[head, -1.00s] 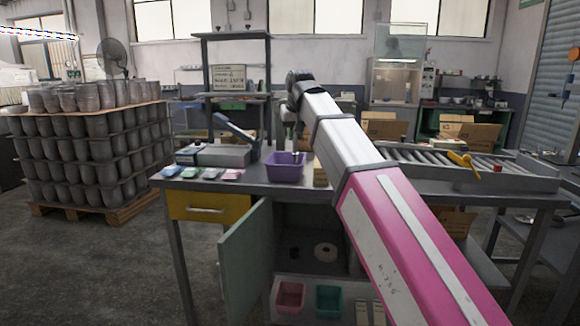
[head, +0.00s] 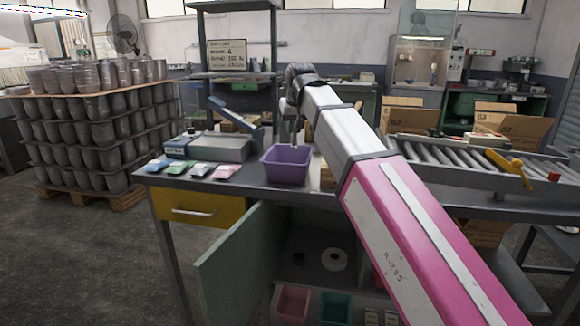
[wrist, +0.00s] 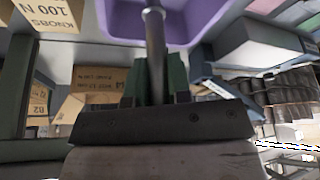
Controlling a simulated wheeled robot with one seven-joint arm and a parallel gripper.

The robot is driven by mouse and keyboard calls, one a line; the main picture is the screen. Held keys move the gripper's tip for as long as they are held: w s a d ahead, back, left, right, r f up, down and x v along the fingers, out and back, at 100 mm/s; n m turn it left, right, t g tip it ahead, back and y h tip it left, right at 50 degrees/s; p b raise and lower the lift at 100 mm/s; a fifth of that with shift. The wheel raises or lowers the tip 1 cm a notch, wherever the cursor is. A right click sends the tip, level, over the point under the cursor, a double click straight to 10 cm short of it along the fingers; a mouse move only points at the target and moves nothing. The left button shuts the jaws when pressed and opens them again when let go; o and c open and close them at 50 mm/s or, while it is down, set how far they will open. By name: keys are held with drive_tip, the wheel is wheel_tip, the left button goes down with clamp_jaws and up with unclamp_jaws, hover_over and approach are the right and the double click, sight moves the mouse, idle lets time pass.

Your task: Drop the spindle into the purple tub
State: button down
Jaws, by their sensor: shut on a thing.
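The spindle (wrist: 154,35) is a grey metal rod, seen in the wrist view between my gripper's dark green fingers. My gripper (wrist: 155,72) is shut on it. The purple tub (wrist: 205,22) fills the top of the wrist view, and the spindle's far end overlaps it there. In the head view the purple tub (head: 286,168) stands on the workbench. My gripper (head: 297,130) is above its back edge, small and partly hidden behind my arm. The spindle cannot be made out clearly in the head view.
A grey boxy device (head: 222,147) and several coloured packets (head: 200,169) lie left of the tub on the workbench (head: 258,186). A roller conveyor (head: 440,155) is at the right. Below, a green cabinet door (head: 240,258) hangs open.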

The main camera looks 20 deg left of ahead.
sight(294, 141)
drive_tip(key=shift+f, duration=2.5)
drive_tip(key=c, duration=1)
unclamp_jaws()
drive_tip(key=v, duration=1)
drive_tip(key=shift+s+r, duration=0.15)
drive_tip(key=shift+r, duration=0.25)
